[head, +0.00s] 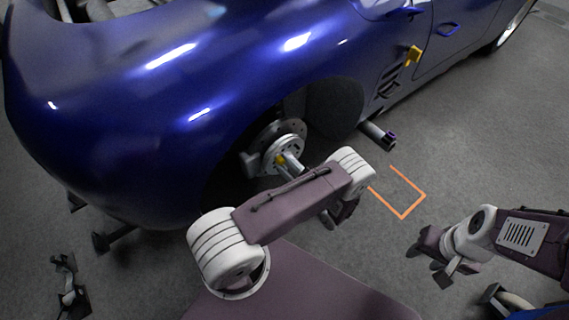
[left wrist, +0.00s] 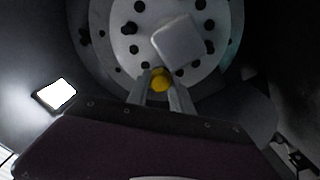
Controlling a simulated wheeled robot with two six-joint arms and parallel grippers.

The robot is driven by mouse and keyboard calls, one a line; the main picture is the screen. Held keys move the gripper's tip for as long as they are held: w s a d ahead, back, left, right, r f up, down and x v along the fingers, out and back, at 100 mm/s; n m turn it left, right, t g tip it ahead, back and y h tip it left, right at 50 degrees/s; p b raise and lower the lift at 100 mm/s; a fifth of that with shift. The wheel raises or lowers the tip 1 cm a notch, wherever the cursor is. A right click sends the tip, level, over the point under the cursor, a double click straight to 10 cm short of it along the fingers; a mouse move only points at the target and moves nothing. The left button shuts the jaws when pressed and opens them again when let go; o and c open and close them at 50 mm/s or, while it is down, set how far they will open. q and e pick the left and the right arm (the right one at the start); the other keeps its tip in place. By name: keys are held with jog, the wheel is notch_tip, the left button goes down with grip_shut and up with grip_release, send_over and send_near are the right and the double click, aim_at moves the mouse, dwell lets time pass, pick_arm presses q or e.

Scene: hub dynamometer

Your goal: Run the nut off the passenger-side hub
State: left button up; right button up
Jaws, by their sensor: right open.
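The hub (head: 283,143) is a pale, drilled round face in the wheel arch of the blue car. A yellow nut (head: 281,160) sits at its middle. My left gripper (head: 287,163) reaches the hub, with its fingers at the nut. In the left wrist view the two fingertips (left wrist: 160,88) lie on either side of the yellow nut (left wrist: 160,80) and appear closed on it, in front of the hub face (left wrist: 128,48). A grey rounded block (left wrist: 178,42) covers part of that face. My right gripper (head: 430,257) is open and empty above the floor, far from the hub.
The blue car body (head: 130,110) overhangs the hub. An orange outline (head: 403,215) marks clear floor. A yellow item (head: 414,55) is on the car's side. A black stand (head: 70,285) is at lower left.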

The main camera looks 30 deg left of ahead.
pick_arm(q)
grip_shut()
jog(key=n, duration=0.3)
jog(key=shift+r+n, duration=0.1)
jog(key=shift+n, duration=0.2)
jog(key=n+p, duration=0.1)
jog(key=n, duration=0.3)
jog(key=shift+n, duration=0.3)
jog(key=n, duration=0.3)
jog(key=shift+n, duration=0.4)
jog(key=o, duration=0.6)
grip_release()
